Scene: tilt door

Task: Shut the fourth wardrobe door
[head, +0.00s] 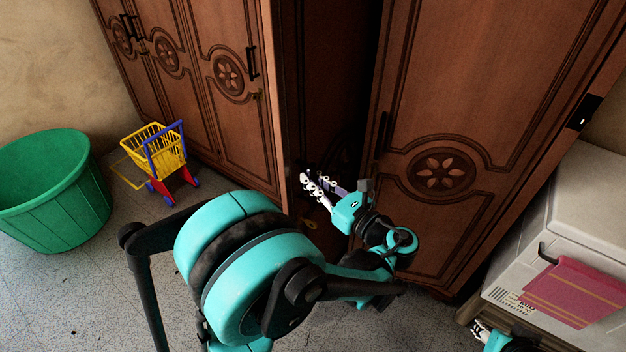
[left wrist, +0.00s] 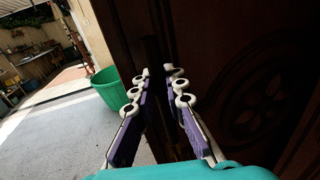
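The wardrobe is brown wood with carved flower medallions. Its fourth door (head: 445,120), on the right, stands ajar, with a dark gap (head: 335,75) between it and the doors to its left. A dark upright handle (head: 382,132) is near its left edge. My left gripper (head: 320,184) is in front of the gap, low, just left of the door's free edge. In the left wrist view its purple and white fingers (left wrist: 158,90) are apart, with dark wood behind; whether they touch the door is unclear. My right gripper (head: 481,331) is at the lower right, mostly cut off.
The other wardrobe doors (head: 205,40) at the left look shut. A toy shopping cart (head: 155,150) and a green tub (head: 50,190) stand on the floor at the left. A white appliance (head: 590,210) with a pink towel (head: 572,292) stands close on the right.

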